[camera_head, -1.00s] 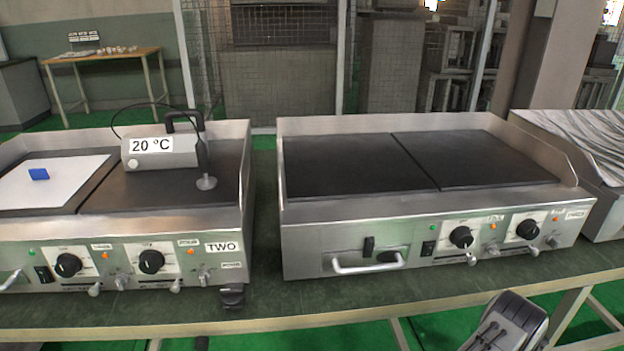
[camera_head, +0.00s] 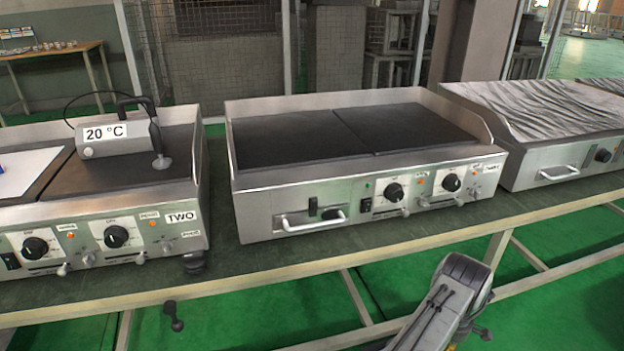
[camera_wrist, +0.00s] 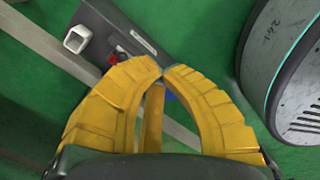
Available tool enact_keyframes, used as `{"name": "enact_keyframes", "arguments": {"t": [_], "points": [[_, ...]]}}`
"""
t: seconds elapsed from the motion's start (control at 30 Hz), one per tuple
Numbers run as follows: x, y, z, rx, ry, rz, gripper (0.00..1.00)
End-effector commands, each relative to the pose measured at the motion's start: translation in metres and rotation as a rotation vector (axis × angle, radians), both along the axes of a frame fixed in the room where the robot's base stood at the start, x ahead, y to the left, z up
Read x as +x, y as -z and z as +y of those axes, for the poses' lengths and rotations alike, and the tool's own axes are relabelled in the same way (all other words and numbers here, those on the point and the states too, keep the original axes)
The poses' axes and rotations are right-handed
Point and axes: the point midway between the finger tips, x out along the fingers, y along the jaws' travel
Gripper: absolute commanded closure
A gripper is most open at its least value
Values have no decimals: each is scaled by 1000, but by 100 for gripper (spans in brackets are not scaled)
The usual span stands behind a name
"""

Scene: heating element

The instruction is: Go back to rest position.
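My gripper (camera_wrist: 162,72) shows in the wrist view with its yellow fingers curved together and the tips touching. No held object can be made out between them. In the head view, part of my arm (camera_head: 445,305) shows at the lower right, below the bench edge; the fingers cannot be made out there. The heating element marked TWO (camera_head: 110,215) stands at the left of the bench, with a thermometer device reading 20 °C (camera_head: 118,138) on its dark plate. Another heating element (camera_head: 370,190) with two bare dark plates stands in the middle.
The bench (camera_head: 300,262) runs across the view, with legs and green floor (camera_head: 570,290) below. A third unit with a streaked metal top (camera_head: 545,105) stands at the right. A small dark fixture (camera_head: 172,315) hangs below the bench front at the left.

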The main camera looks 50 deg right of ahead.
Motion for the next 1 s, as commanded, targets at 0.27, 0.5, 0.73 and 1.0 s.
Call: {"name": "enact_keyframes", "arguments": {"t": [0.27, 0.5, 0.73, 1.0], "points": [[37, -50, -3, -14, 17, -2, 100], [90, -117, 1, -34, 44, -8, 100], [174, -228, 33, -65, 91, -29, 100], [259, -357, 110, -87, 156, -70, 100]]}}
